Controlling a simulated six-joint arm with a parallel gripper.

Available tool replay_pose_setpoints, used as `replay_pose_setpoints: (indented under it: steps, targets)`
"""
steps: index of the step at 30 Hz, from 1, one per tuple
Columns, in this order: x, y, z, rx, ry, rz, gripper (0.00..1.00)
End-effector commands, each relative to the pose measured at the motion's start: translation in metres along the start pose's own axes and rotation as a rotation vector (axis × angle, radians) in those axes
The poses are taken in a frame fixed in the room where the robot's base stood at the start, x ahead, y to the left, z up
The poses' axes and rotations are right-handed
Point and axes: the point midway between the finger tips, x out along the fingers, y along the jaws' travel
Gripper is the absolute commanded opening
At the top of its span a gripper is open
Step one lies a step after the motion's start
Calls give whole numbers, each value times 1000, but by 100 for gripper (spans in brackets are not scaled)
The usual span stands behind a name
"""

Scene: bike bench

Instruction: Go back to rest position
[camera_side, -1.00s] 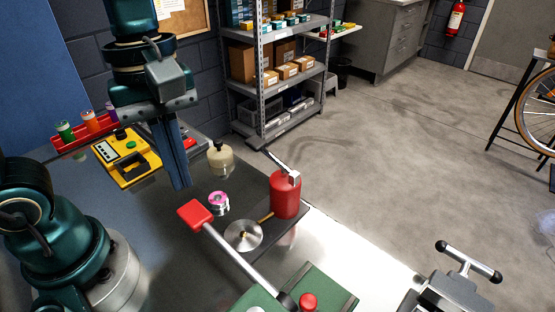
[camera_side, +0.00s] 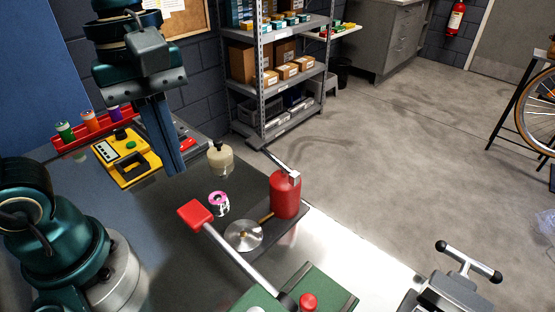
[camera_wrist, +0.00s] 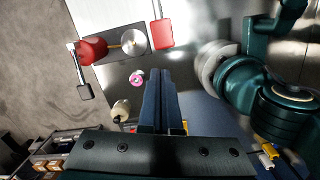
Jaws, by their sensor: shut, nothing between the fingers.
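My gripper (camera_side: 168,170) hangs above the left part of the bench in the side view, fingers pointing down. Its two blue fingers lie together and hold nothing. It also shows in the wrist view (camera_wrist: 158,75), with the fingers closed side by side. In the side view the fingers are in front of the right part of the yellow device (camera_side: 128,158), and I cannot tell the height between them.
A cream pot (camera_side: 220,158), a pink-and-white roll (camera_side: 218,203), a metal disc (camera_side: 243,236), a red canister (camera_side: 285,195) and a red-ended lever (camera_side: 195,214) stand right of my gripper. A red rack (camera_side: 70,143) holds several coloured spools. Shelves (camera_side: 290,72) stand behind.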

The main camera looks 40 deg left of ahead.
Motion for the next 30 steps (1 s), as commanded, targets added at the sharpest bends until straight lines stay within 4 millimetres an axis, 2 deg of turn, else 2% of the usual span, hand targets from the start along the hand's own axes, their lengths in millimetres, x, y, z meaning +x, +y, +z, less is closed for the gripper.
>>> replay_pose_setpoints:
  steps: [2,4,10,15,18,23,30]
  targets:
    - [-3,-8,-4,9,19,50,0]
    - [-2,-14,-10,105,54,111,0]
    - [10,-22,-26,580,231,243,0]
    - [20,-22,-36,952,381,258,0]
    - [24,-19,-39,1115,433,242,0]
    - [24,-15,-41,1250,477,227,0]
    - [23,-14,-41,1262,481,225,0]
